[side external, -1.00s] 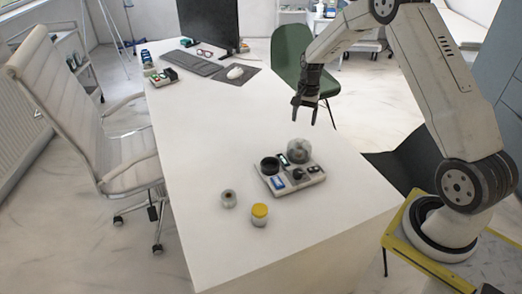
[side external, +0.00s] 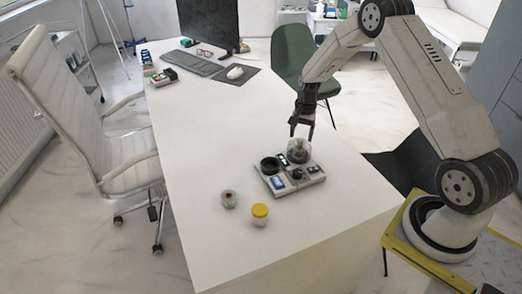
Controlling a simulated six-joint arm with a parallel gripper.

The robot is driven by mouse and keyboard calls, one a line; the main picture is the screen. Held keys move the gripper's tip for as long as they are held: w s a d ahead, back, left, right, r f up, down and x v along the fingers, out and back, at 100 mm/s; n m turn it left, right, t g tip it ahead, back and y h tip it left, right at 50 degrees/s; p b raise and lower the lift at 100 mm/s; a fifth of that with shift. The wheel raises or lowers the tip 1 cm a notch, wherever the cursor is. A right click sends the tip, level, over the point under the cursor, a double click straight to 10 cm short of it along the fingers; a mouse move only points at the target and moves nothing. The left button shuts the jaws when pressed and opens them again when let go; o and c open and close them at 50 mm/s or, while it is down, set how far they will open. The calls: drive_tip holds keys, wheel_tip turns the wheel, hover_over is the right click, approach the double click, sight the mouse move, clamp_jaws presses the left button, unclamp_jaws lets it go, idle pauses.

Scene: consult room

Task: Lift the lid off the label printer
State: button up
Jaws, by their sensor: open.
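A pale grey unit (side external: 291,188) lies on the white table, with several small parts on it. These include a clear rounded piece (side external: 298,152) at its back, a dark round cup (side external: 270,165) and a blue-and-white piece (side external: 277,183). I cannot tell for sure which of these is the label printer or its lid. My gripper (side external: 302,131) points down with its fingers apart, just above the clear rounded piece. In this view the fingertips come close to the top of that piece; contact is not clear. Nothing shows between the fingers.
A yellow-lidded jar (side external: 260,214) and a small round container (side external: 229,199) stand in front of the unit. A keyboard (side external: 194,63), a mouse (side external: 235,73), a monitor and another small tray (side external: 164,78) are at the far end. The table's middle is clear.

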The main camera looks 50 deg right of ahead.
drive_tip(key=shift+a+f, duration=0.15)
drive_tip(key=shift+f, duration=0.7)
clamp_jaws()
